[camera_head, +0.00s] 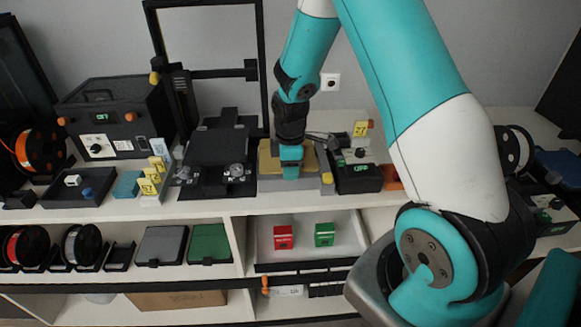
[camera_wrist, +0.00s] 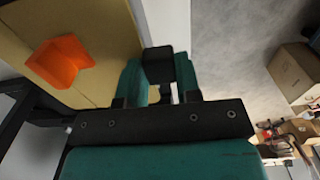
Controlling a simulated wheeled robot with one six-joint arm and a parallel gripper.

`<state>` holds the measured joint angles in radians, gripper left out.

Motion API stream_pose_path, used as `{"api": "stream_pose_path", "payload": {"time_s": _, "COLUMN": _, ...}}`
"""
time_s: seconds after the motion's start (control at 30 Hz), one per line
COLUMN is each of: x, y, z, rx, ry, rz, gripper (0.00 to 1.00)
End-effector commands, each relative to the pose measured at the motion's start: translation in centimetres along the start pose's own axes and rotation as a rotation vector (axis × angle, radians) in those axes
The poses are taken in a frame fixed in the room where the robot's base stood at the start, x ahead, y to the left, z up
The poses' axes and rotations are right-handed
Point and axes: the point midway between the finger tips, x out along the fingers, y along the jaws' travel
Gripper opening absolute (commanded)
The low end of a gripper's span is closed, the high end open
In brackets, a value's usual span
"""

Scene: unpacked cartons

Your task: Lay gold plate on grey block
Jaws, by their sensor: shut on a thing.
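The gold plate (camera_head: 268,161) is on the worktop's middle, in the head view, beside the black printer-like machine. It also fills the upper left of the wrist view (camera_wrist: 106,28). My gripper (camera_head: 291,168) is shut on the plate, teal fingers down at it; my gripper also shows in the wrist view (camera_wrist: 160,88). The grey block (camera_head: 284,185) shows as a light grey strip directly below the plate in the head view. The plate hides most of it, and I cannot tell whether they touch.
A black machine (camera_head: 213,157) stands close to the left, and a black control box (camera_head: 358,179) with a green display close to the right. An orange piece (camera_wrist: 61,61) shows against the plate in the wrist view. Red (camera_head: 283,237) and green (camera_head: 324,234) boxes sit on the shelf below.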

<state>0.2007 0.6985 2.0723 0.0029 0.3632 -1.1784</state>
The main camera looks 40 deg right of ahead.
Motion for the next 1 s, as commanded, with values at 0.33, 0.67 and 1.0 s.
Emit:
{"api": "stream_pose_path", "payload": {"time_s": 0.33, "x": 0.3, "y": 0.0, "z": 0.0, "rx": 0.0, "ry": 0.0, "rz": 0.001, "gripper": 0.0}}
{"api": "stream_pose_path", "payload": {"time_s": 0.67, "x": 1.4, "y": 0.0, "z": 0.0, "rx": 0.0, "ry": 0.0, "rz": 0.001, "gripper": 0.0}}
{"api": "stream_pose_path", "payload": {"time_s": 1.0, "x": 2.4, "y": 0.0, "z": 0.0, "rx": 0.0, "ry": 0.0, "rz": 0.001, "gripper": 0.0}}
